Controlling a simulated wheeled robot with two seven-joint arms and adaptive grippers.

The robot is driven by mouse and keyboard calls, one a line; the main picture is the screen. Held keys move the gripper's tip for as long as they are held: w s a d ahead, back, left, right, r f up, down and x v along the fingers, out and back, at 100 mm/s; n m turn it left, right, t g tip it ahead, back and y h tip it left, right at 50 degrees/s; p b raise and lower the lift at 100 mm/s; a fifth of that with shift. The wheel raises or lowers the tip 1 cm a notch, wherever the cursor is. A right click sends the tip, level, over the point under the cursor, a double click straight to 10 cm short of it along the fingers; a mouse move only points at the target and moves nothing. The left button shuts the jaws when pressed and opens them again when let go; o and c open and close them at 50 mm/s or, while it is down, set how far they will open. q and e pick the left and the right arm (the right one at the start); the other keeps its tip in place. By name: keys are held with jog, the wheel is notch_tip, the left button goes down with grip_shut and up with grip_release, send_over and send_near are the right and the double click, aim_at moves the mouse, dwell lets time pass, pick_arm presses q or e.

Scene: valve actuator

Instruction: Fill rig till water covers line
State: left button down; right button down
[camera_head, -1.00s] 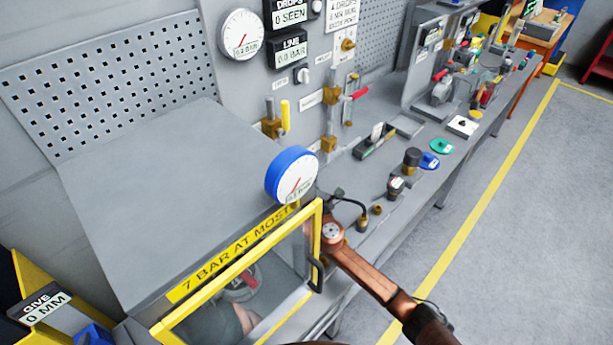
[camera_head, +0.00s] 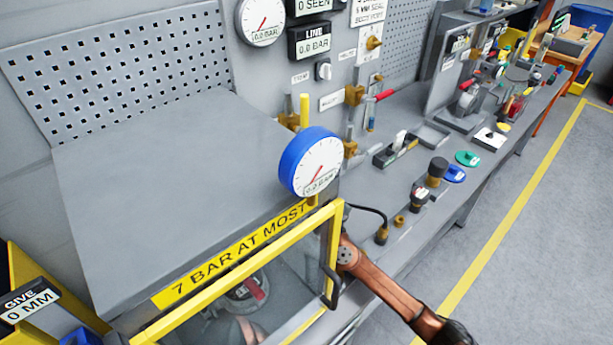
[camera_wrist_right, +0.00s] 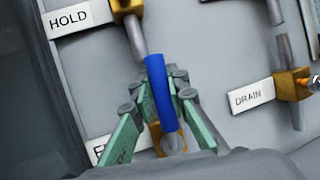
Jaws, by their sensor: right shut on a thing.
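The rig's guard box has a yellow-framed window (camera_head: 235,255) marked "7 BAR AT MOST". Behind the glass is a round grey part with a red mark (camera_head: 256,288). I cannot make out a water line or water there. In the right wrist view, my right gripper (camera_wrist_right: 166,78) is shut on a blue lever handle (camera_wrist_right: 160,100) by a brass fitting. The label beside it is mostly covered; only an "F" shows. My right arm (camera_head: 385,287) enters the head view from the lower right; its gripper is hidden there. My left gripper is not in view.
A blue-rimmed gauge (camera_head: 315,165) reads about 0 bar; the LIVE display (camera_head: 309,40) reads 0.0 BAR. A yellow-handled valve (camera_head: 304,110) and a red-handled valve (camera_head: 384,95) are behind. HOLD (camera_wrist_right: 72,19) and DRAIN (camera_wrist_right: 250,97) labels flank the blue lever. Bench items stand right.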

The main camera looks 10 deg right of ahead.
jog(key=shift+r, duration=0.3)
jog(key=c, duration=2)
grip_release()
jog(key=shift+a, duration=0.15)
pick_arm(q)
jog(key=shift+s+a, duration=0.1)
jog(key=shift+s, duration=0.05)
pick_arm(e)
jog(key=shift+o, duration=0.8)
jog(key=shift+f, duration=0.2)
jog(key=v, duration=1.2)
